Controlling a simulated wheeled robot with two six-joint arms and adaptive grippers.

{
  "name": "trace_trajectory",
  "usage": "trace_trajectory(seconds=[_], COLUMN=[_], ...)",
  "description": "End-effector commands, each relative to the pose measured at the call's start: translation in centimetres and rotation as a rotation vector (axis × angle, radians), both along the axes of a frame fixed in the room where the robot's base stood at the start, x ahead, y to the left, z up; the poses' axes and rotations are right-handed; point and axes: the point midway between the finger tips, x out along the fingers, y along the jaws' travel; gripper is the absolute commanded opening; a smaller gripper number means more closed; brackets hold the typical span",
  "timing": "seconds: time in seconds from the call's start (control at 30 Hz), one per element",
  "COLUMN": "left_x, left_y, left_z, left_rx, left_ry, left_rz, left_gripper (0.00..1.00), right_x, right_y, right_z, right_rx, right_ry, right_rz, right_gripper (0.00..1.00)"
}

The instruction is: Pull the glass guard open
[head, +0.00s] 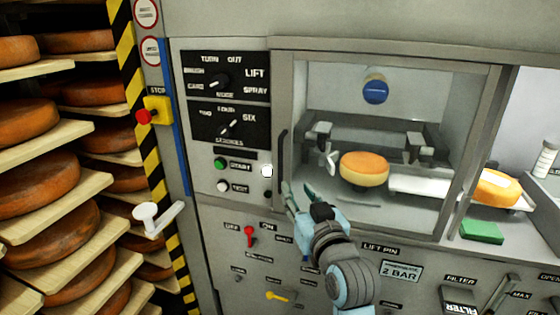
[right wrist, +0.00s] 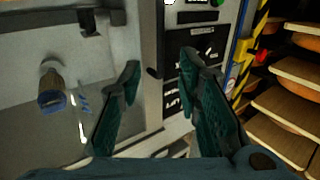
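The glass guard (head: 385,110) is a framed clear pane over the machine's chamber and looks shut. Its dark vertical handle (head: 282,160) runs along the guard's left edge. My right gripper (head: 300,190) is at the handle's lower end, in front of the panel. In the right wrist view, which looks turned over, the gripper's two teal fingers (right wrist: 160,80) stand apart with nothing held. The handle (right wrist: 154,45) shows dark beyond the fingertips, between them in the picture. I cannot tell whether a finger touches it. My left gripper is not in view.
Behind the glass are an orange cheese wheel (head: 364,168) and a blue-capped cylinder (head: 375,90). Left of the guard are dials, buttons and a red stop knob (head: 145,116). Shelves of cheese (head: 40,130) stand at far left. A green block (head: 482,231) lies at right.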

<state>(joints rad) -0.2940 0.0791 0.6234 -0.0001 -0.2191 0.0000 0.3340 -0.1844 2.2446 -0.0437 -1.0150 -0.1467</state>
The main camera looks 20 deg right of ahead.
Motion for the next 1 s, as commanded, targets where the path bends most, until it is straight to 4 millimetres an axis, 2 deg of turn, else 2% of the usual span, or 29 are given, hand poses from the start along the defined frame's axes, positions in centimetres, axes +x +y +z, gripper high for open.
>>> trace_trajectory(seconds=[0.07, 0.17, 0.4, 0.53, 0.7, 0.97, 1.0], left_x=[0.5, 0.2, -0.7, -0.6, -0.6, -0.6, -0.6], left_y=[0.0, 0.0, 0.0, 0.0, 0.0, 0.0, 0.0], left_z=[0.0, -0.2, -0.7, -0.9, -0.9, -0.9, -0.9], left_rx=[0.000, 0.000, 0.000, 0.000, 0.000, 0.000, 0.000], left_ry=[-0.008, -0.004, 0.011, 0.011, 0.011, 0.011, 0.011], left_rz=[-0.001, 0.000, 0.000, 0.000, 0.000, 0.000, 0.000], left_gripper=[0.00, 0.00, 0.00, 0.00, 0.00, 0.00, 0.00], right_x=[0.6, 2.5, 9.6, 12.4, 13.9, 14.1, 14.1], right_y=[0.1, 0.1, 0.3, 0.4, 0.4, 0.4, 0.4], right_z=[0.5, 0.4, 0.3, 0.3, 0.3, 0.3, 0.3], right_rx=[0.000, -0.001, -0.002, -0.001, 0.001, 0.001, 0.001], right_ry=[-0.010, -0.009, -0.007, -0.007, -0.008, -0.008, -0.008], right_rz=[0.001, 0.001, 0.000, 0.000, 0.000, 0.000, 0.000], right_gripper=[0.31, 0.31, 0.31, 0.31, 0.31, 0.31, 0.27])
